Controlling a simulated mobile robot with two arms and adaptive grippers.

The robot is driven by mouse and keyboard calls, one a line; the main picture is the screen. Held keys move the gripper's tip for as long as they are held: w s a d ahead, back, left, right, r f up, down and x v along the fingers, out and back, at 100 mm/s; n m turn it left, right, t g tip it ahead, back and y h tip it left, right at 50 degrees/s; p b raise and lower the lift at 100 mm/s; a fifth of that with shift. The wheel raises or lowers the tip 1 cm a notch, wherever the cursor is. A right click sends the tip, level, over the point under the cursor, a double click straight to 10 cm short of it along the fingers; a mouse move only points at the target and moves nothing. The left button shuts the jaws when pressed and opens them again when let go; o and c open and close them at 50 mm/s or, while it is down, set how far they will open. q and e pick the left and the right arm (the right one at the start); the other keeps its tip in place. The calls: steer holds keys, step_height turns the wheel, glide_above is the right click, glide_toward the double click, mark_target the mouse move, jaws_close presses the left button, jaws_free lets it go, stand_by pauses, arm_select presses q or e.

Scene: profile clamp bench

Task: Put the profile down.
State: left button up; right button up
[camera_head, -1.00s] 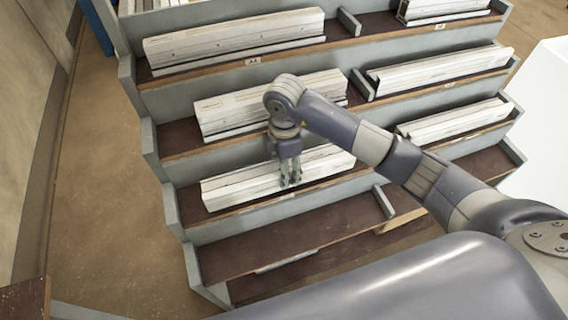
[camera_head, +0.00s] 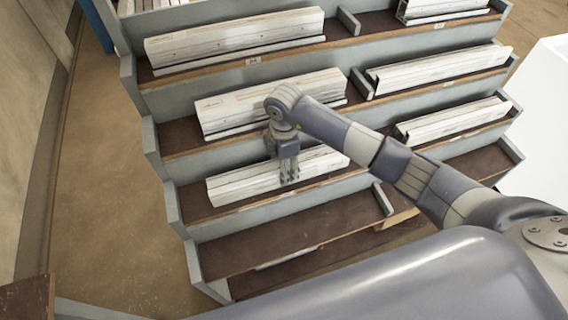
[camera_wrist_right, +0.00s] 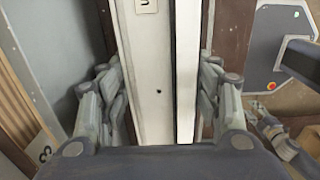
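The white profile (camera_head: 240,183) lies lengthwise over the third step down, in the left bay of the stepped rack. Whether it rests on the step or hangs just above it cannot be told. My right gripper (camera_head: 289,178) points down at its middle. In the right wrist view the gripper (camera_wrist_right: 165,105) has fingers on both sides of the profile (camera_wrist_right: 152,75), close against its long edges. They look closed on it, and the fingertips are partly hidden.
The grey stepped rack (camera_head: 172,205) holds more white profiles, one (camera_head: 270,104) on the step behind. The step in front (camera_head: 280,237) is bare. A small divider (camera_head: 383,199) stands to the right. A white block (camera_head: 540,110) is at far right.

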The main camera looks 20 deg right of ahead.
steer(key=shift+o, duration=0.7)
steer(key=shift+r, duration=0.15)
step_height(320, 180, up, 12)
steer(key=shift+b, duration=0.45)
